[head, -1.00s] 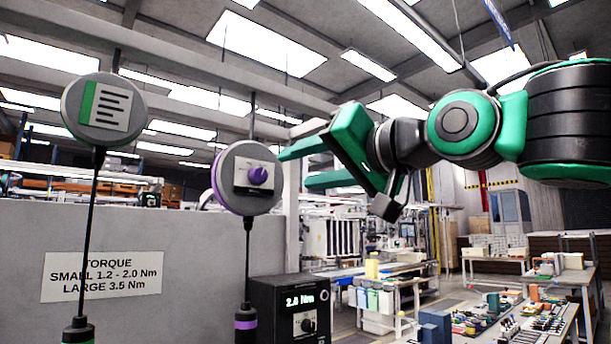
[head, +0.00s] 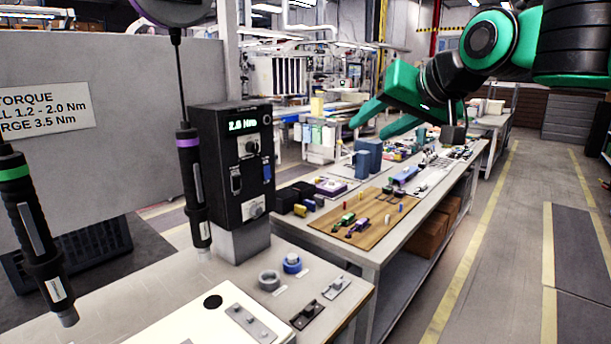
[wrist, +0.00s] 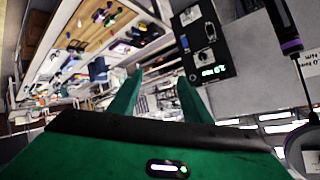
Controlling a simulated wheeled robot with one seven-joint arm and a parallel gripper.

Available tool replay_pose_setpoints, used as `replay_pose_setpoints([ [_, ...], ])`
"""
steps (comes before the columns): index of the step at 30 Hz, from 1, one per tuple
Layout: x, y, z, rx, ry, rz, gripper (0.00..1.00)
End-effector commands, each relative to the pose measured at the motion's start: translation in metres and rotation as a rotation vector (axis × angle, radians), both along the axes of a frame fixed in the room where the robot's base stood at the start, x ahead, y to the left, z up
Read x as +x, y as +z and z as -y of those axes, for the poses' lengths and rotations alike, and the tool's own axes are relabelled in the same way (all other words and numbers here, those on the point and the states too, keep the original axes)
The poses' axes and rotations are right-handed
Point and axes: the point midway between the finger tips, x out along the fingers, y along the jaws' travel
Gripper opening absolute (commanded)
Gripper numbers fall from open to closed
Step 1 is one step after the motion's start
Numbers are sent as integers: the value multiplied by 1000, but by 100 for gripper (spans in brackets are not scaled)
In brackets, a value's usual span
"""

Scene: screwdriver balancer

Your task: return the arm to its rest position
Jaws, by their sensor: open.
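My gripper (head: 368,130) is green and black and hangs in the air at the upper right of the head view. Its two fingers are apart, with nothing between them, and point down and to the left. In the wrist view the fingers (wrist: 160,78) are also apart and empty. The screwdriver with the purple band (head: 193,185) hangs on its cord beside the black controller box (head: 235,165). The screwdriver with the green band (head: 40,240) hangs at the left. The gripper is right of both and touches neither.
A near bench (head: 225,275) bears the controller box, a round holder (head: 269,280) and small fixtures. A longer bench behind it holds a wooden board (head: 345,232) with small parts. A torque sign (head: 45,108) is on the grey wall. The marked floor at the right is clear.

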Motion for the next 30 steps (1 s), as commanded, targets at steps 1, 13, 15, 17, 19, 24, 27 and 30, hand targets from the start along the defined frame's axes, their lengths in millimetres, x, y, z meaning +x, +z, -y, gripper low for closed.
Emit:
replay_pose_setpoints([
  [1, -2, -23, 28, -30, -44, -47, 44],
  [13, -96, -192, 202, -201, -305, -483, 44],
  [15, -126, -218, 224, -212, -343, -571, 44],
  [17, -154, -240, 241, -215, -374, -650, 44],
  [19, -189, -264, 257, -210, -406, -742, 44],
  [24, -263, -306, 274, -180, -460, -931, 44],
  [27, -290, -318, 275, -162, -474, -999, 44],
  [30, -305, -325, 275, -151, -478, -1035, 44],
])
